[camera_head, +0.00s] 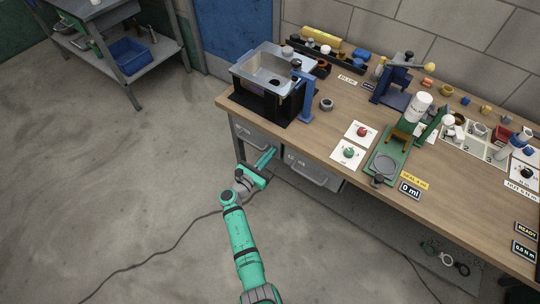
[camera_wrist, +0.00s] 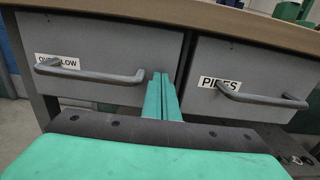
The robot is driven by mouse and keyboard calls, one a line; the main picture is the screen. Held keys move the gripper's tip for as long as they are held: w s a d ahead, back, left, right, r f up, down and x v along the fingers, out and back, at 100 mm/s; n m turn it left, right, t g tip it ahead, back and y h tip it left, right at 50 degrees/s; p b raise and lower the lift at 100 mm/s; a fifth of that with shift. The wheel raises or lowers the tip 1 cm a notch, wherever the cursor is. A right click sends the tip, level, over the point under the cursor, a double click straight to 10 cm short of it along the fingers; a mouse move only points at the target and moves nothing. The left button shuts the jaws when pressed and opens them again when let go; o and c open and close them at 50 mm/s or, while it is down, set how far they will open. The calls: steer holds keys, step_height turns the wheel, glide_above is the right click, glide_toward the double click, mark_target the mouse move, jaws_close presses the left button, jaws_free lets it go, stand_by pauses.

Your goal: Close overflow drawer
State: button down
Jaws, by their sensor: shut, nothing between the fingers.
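The overflow drawer (camera_wrist: 110,50) is the grey drawer on the left in the wrist view, with a white label partly covered by its bar handle (camera_wrist: 90,74). In the head view the overflow drawer (camera_head: 247,131) is under the left end of the bench. No drawer interior shows; I cannot tell whether its front stands slightly out. My gripper (camera_head: 273,152) is shut and empty, low in front of the bench. In the wrist view the green fingers (camera_wrist: 162,77) lie side by side in front of the right end of the overflow drawer, right of its handle. Contact cannot be told.
The pipes drawer (camera_wrist: 250,66) is just right of the fingers, with its own protruding handle. The wooden bench top (camera_head: 335,120) overhangs both drawers and carries a black sink unit (camera_head: 265,104) and several tools. The floor (camera_head: 120,190) to the left is open, crossed by a cable.

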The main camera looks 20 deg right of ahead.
steer(key=shift+w+d+r, duration=0.2)
steer(key=shift+d, duration=0.25)
steer(key=v, duration=1.5)
steer(key=shift+f, duration=0.2)
steer(key=shift+w, duration=0.1)
